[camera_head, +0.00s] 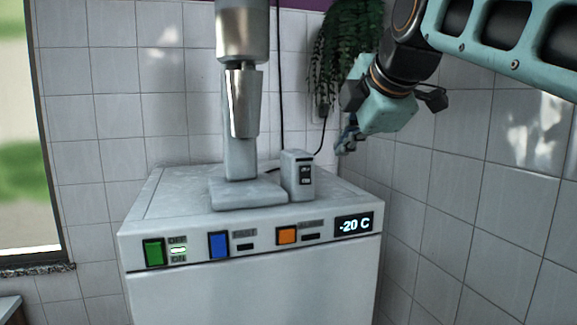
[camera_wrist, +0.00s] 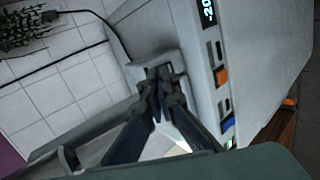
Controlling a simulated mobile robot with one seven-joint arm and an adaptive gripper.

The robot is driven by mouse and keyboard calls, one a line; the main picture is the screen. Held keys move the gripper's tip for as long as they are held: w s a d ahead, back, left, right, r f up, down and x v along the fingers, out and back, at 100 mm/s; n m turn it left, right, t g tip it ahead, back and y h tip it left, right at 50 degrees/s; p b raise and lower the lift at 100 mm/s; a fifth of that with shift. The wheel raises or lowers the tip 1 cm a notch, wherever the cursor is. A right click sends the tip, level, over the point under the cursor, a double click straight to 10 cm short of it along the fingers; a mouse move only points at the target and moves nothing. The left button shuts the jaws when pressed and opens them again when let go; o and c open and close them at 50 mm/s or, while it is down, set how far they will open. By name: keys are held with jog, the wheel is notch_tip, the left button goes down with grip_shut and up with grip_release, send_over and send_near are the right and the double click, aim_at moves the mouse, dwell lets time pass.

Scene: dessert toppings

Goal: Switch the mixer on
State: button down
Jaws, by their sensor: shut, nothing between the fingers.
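The mixer (camera_head: 240,130) stands on top of a white freezer (camera_head: 250,290), with a metal head on a grey column and a flat grey base. The switch's position is too small to tell.
The freezer front carries a green switch (camera_head: 154,252), a blue switch (camera_head: 218,245), an orange switch (camera_head: 287,235) and a -20 C display (camera_head: 354,224). A hanging plant (camera_head: 345,45) and a dark cable (camera_head: 323,130) are behind. Tiled walls stand behind and right.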

jog(key=d+m+t+h+p, duration=0.1)
jog(key=d+m+t+h, duration=0.25)
jog(key=d, duration=0.75)
jog(key=s+a+f+n+t+y+p, duration=0.1)
jog(key=s+a+f+n+y, duration=0.1)
jog(key=a, duration=0.4)
jog(key=s+a+f+n+t+y+p, duration=0.1)
jog(key=s+a+f+n+y, duration=0.1)
jog(key=s+a+f+y, duration=0.2)
notch_tip(320, 180, down, 2)
jog(key=shift+a+f, duration=0.1)
jog(key=shift+a, duration=1.05)
jog(key=shift+w+n, duration=0.15)
jog(key=shift+n, duration=0.1)
jog(key=b, duration=0.4)
send_near(306, 182)
jog(key=x, duration=0.5)
jog(key=shift+f, duration=0.2)
jog(key=shift+x, duration=0.9)
jog(key=shift+r, duration=0.2)
